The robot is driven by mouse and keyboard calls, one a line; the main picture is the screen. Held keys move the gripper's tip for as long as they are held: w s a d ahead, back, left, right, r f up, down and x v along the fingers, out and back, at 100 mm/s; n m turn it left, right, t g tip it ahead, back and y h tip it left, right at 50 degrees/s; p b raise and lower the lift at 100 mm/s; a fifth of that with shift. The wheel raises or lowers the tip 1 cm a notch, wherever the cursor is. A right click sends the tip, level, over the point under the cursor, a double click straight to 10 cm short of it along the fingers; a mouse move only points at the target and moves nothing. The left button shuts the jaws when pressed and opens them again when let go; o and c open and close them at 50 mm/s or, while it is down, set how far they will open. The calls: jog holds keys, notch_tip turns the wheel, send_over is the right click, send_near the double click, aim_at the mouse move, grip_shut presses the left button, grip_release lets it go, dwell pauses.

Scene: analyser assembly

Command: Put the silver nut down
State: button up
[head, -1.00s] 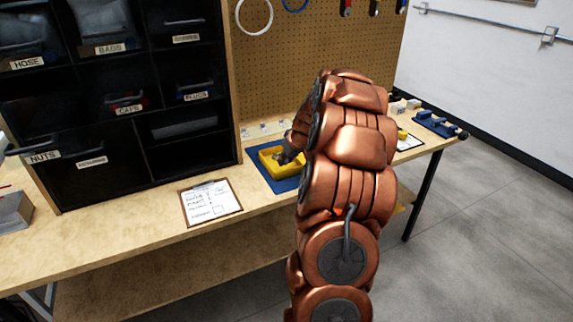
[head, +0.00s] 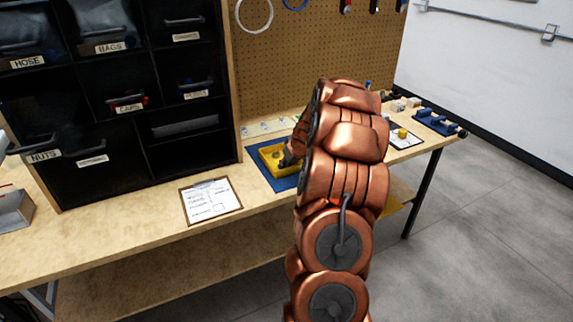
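My gripper (head: 287,158) is over the right part of a yellow tray (head: 268,167) on the workbench. Only a small dark part of it shows beside my copper arm, so I cannot tell whether its fingers are open or shut. I cannot make out the silver nut; it may be hidden by my gripper or arm. The tray lies on a blue mat (head: 283,184), and a small round item shows inside it near the far left.
A clipboard (head: 210,201) lies left of the mat on the bench. Black labelled drawers (head: 95,175) stand at the left, a pegboard (head: 320,50) behind. Blue parts (head: 436,122) and a second clipboard (head: 405,140) lie at the right.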

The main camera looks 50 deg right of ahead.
jog(key=o, duration=0.5)
jog(key=shift+c, duration=0.2)
jog(key=shift+r, duration=0.1)
jog(key=shift+r, duration=0.15)
jog(key=v, duration=1.2)
jog(key=shift+b, duration=0.4)
